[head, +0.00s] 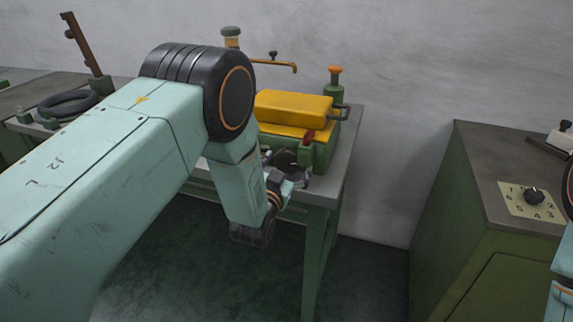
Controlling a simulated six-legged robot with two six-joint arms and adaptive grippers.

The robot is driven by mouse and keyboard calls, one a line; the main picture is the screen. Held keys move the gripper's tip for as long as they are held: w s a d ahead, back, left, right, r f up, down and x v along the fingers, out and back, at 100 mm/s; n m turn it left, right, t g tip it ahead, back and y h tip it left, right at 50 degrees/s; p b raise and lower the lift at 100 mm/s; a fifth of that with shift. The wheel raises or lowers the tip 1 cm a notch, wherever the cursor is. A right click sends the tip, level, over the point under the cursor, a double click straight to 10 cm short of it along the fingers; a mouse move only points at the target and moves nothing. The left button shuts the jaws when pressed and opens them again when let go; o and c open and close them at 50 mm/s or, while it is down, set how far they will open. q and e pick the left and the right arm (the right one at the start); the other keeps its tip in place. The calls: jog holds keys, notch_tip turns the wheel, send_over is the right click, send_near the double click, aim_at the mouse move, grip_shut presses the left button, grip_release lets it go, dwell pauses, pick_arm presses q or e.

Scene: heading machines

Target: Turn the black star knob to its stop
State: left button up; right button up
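A dark, rounded part, which looks like the black star knob (287,160), is on the front of the green machine (325,152) with the yellow cover. My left gripper (287,170) is at this part, with a finger showing on either side of it. The gripper partly hides the part, and its star shape is not clear. I cannot tell whether the fingers touch it or are closed on it. My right arm shows only at the right edge, and its gripper is out of view.
The machine stands on a grey-topped green bench (347,135). The yellow cover (295,106) has a dark handle at its right. A green post with an orange cap (335,78) stands behind. Open floor lies between.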

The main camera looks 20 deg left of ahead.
pick_arm(q)
jog(key=shift+a+f, duration=0.1)
jog(key=shift+a, duration=0.1)
jog(key=c, duration=1.1)
jog(key=shift+c, duration=0.2)
jog(key=m, duration=0.4)
jog(key=shift+b, duration=0.3)
jog(key=m, duration=0.4)
jog(key=shift+m, duration=0.3)
jog(key=shift+r+m+b, duration=0.2)
jog(key=shift+m+b, duration=0.1)
